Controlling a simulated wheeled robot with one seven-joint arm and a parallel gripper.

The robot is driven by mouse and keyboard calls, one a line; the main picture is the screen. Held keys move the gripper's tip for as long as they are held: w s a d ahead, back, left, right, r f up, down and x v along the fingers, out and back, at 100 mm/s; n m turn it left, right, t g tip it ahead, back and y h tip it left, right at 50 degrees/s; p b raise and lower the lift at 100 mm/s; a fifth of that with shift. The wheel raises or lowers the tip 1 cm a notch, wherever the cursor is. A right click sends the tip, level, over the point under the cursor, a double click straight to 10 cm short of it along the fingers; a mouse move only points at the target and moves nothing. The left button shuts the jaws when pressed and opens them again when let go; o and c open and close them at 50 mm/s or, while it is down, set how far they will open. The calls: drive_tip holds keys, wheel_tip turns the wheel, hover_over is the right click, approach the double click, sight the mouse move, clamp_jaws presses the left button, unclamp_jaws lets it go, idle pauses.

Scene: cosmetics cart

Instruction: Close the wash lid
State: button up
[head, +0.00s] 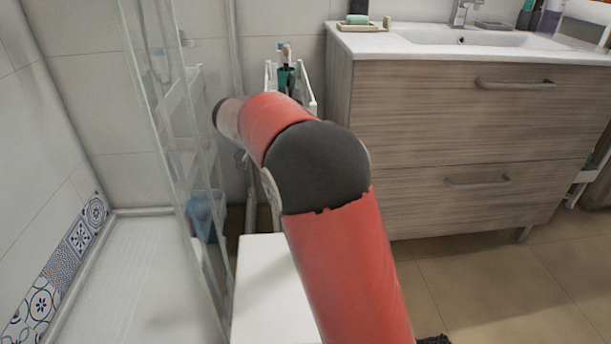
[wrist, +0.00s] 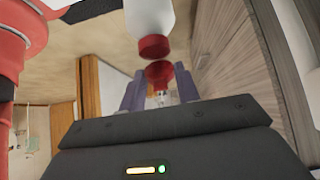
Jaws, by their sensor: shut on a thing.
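In the wrist view, a white bottle (wrist: 149,18) with a red end (wrist: 153,46) enters from the top edge. Just below it in the picture is a second red piece (wrist: 159,71), which looks like the lid, with a small gap showing between the two red parts. My gripper (wrist: 159,88) has its two purple-grey fingers on either side of this second red piece and looks shut on it. In the head view, my red arm hides the gripper and the bottle.
A white cart (head: 313,104) holding a green cup (head: 285,78) stands behind my arm. A wooden vanity (head: 420,125) is at right, a glass shower panel (head: 180,150) at left. A white flat surface (head: 262,285) lies below my arm.

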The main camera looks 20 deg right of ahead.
drive_tip(key=shift+a+h, duration=0.1)
drive_tip(key=shift+h, duration=0.3)
drive_tip(key=shift+f, duration=0.1)
drive_tip(key=o, duration=1)
wheel_tip(320, 180, up, 20)
drive_tip(key=shift+r+p, duration=0.1)
drive_tip(key=shift+p, duration=1.15)
drive_tip(key=shift+c, duration=0.3)
